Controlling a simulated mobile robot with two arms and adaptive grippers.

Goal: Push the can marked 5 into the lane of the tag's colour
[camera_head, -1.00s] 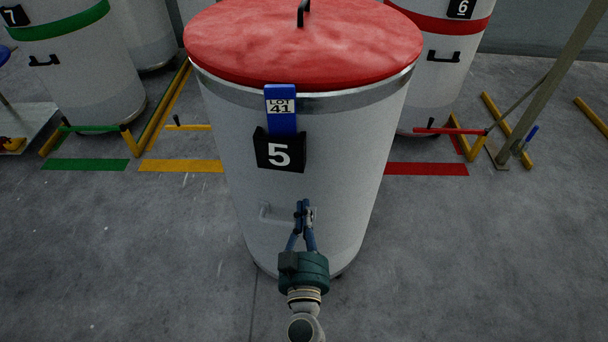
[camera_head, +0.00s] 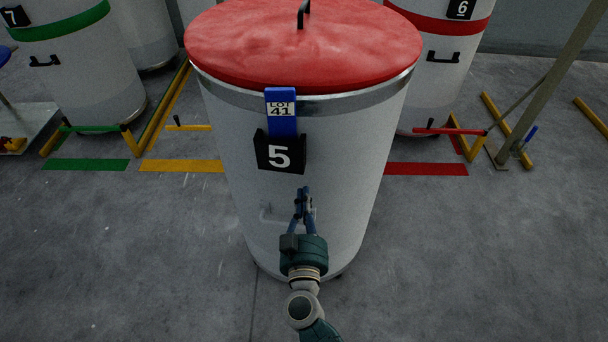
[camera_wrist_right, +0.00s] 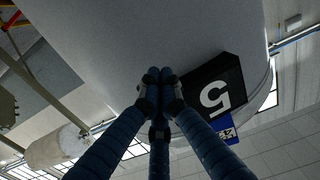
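The can marked 5 (camera_head: 225,150) is a tall pale cylinder with a red lid (camera_head: 300,40), upright on the floor in front of me. A blue tag (camera_head: 283,125) reading LOT 41 hangs at its rim above the black number plate (camera_head: 268,153). In the right wrist view the fingertips (camera_wrist_right: 160,75) meet against or just before the can wall (camera_wrist_right: 110,40), holding nothing. My left gripper is out of view.
Behind are floor strips: green (camera_head: 85,164), yellow (camera_head: 180,166) and red (camera_head: 428,169); the can hides the middle. Can 7 (camera_head: 85,80) has a green band, can 6 (camera_head: 430,70) a red one. A slanted post (camera_head: 550,85) stands right. Near floor is clear.

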